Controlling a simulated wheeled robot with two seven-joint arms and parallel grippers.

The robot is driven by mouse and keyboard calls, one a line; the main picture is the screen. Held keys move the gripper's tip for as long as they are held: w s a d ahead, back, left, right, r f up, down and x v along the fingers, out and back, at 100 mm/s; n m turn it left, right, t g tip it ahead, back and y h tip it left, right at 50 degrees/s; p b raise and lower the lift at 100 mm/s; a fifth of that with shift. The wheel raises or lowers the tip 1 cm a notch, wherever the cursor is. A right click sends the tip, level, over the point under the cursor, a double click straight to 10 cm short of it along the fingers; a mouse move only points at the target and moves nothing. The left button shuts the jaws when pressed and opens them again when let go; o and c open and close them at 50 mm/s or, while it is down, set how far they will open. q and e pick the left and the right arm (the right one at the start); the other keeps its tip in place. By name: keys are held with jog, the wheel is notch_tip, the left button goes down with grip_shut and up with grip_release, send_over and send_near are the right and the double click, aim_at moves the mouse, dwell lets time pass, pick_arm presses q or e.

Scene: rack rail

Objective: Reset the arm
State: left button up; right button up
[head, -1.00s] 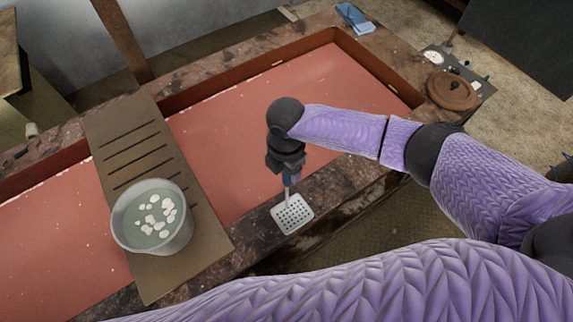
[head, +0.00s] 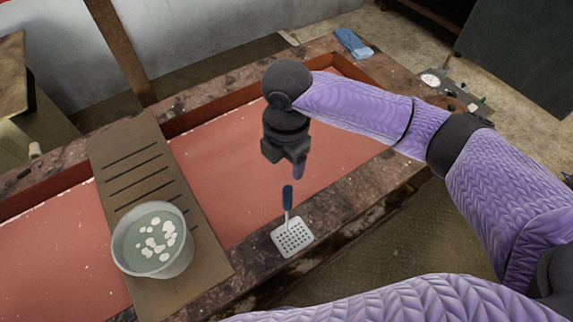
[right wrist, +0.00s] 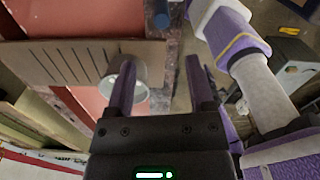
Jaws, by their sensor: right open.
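A skimmer with a white perforated head (head: 293,238) and a blue handle (head: 288,197) is at the front rim of the trough, its handle pointing to the back. My right gripper (head: 298,171) is above the handle, pointing down, with a visible gap between them. The right wrist view shows my right gripper (right wrist: 163,88) with its two fingers spread and nothing held between them. My left gripper is not in view.
A bucket of greenish liquid with white pieces (head: 152,242) stands on a slotted board (head: 137,170) across the red-floored trough (head: 228,178). A blue cloth (head: 352,42) lies at the far corner.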

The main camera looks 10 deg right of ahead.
jog(key=shift+f, duration=0.1)
jog(key=s+a+f+m+t+y, duration=0.2)
jog(key=s+a+f+m+y, duration=0.2)
jog(key=s+a+m, duration=0.25)
jog(key=s+d+f+m+t+h, duration=0.1)
jog(key=s+d+m+h, duration=0.1)
jog(key=s+d+m, duration=0.45)
jog(key=s+d+f+m+h, duration=0.2)
jog(key=s+d+m, duration=0.1)
jog(key=d+m, duration=0.5)
notch_tip(320, 180, down, 32)
jog(key=s+a+b, duration=0.1)
jog(key=s+b, duration=0.1)
jog(key=b, duration=1.3)
jog(key=s+d+f+g+b, duration=0.1)
jog(key=s+f+b, duration=0.5)
jog(key=f, duration=0.6)
jog(key=s+d+f+g+b, duration=0.1)
jog(key=s+f+b, duration=0.6)
jog(key=f, duration=0.6)
jog(key=shift+d+f+b, duration=0.2)
jog(key=shift+d+b, duration=0.15)
jog(key=shift+b, duration=0.15)
